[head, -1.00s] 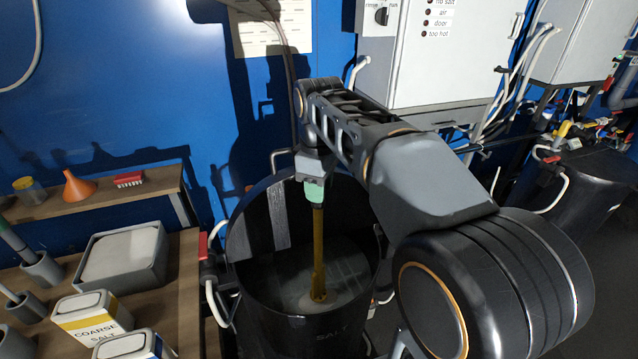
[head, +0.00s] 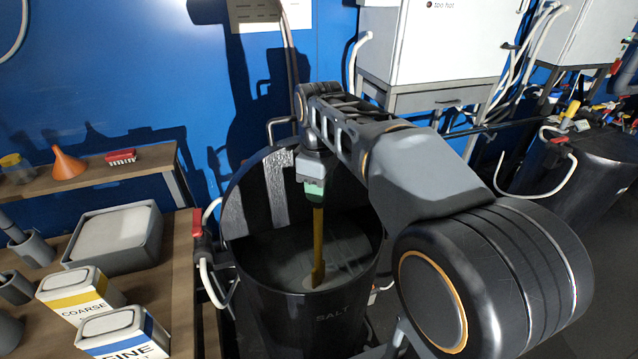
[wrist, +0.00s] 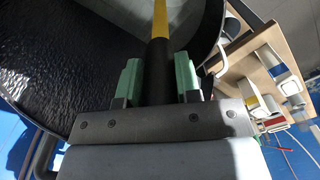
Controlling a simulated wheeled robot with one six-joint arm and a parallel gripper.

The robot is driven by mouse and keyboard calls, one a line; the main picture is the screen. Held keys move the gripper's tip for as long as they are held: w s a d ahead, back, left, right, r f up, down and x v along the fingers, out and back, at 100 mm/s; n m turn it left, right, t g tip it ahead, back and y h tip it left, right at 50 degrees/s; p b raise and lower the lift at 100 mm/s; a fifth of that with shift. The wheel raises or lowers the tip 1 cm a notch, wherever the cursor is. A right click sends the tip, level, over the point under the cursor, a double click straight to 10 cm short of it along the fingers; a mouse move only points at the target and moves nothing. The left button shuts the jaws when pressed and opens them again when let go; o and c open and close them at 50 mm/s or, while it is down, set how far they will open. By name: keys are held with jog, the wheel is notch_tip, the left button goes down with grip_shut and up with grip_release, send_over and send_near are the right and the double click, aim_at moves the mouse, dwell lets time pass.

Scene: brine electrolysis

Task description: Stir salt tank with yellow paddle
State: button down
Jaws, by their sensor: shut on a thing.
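My gripper (head: 314,190) has green finger pads and is above the tank's opening. It is shut on the yellow paddle (head: 318,238), which hangs nearly upright with its lower end in the liquid. In the wrist view the paddle's dark handle (wrist: 158,75) lies between the green pads, and its yellow shaft (wrist: 160,18) runs on into the tank. The submerged tip is hidden.
A wooden bench at the left holds a grey tub (head: 115,240), a coarse salt box (head: 80,297) and a fine salt box (head: 122,335). A shelf carries an orange funnel (head: 68,165) and a red brush (head: 121,156). A red-handled valve (head: 197,222) sits beside the tank.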

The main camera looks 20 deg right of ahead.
jog(key=shift+f+b, duration=1.2)
jog(key=shift+f, duration=0.7)
jog(key=shift+d, duration=0.1)
